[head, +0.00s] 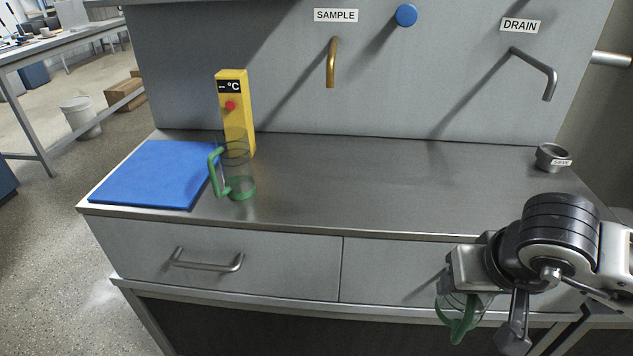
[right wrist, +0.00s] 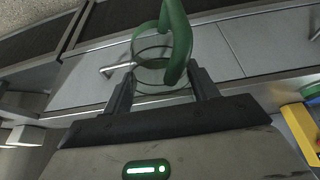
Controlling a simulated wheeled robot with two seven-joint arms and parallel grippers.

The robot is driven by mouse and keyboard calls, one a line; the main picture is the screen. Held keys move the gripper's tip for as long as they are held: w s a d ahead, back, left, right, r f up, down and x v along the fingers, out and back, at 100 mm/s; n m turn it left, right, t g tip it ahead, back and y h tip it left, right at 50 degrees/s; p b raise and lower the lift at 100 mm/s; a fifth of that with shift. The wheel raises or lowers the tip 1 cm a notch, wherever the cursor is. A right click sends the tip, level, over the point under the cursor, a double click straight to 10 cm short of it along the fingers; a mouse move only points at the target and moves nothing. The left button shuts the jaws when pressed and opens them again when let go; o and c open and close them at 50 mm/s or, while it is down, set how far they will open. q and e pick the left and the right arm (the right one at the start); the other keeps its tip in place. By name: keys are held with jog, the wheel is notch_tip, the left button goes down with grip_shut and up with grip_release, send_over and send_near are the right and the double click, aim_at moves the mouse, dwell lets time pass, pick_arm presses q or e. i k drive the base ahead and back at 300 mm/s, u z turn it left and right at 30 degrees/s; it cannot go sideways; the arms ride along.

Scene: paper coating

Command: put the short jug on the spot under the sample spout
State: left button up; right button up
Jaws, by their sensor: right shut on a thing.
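My right gripper (head: 478,278) is in front of the counter at the right, beside the drawer fronts and below the worktop's front edge. It is shut on a clear jug with a green handle (head: 458,318), seemingly the short jug, mostly hidden in the head view. In the right wrist view the jug (right wrist: 178,45) sits between the two fingers (right wrist: 162,90). The brass sample spout (head: 332,65) hangs from the back panel under the SAMPLE label (head: 336,15). The steel worktop (head: 335,185) below it is bare; I make out no marked spot. My left gripper is not in view.
A taller clear jug with a green handle (head: 240,187) stands left on the worktop, before a yellow thermometer unit (head: 236,110). A blue mat (head: 150,175) lies further left. A small steel cup (head: 550,157) stands right, near the drain spout (head: 540,72). The worktop's middle is free.

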aim_at(323, 179)
jog(key=u, duration=1.8)
jog(key=k, duration=0.3)
jog(key=z, duration=0.8)
jog(key=i, duration=0.75)
jog(key=u, duration=0.05)
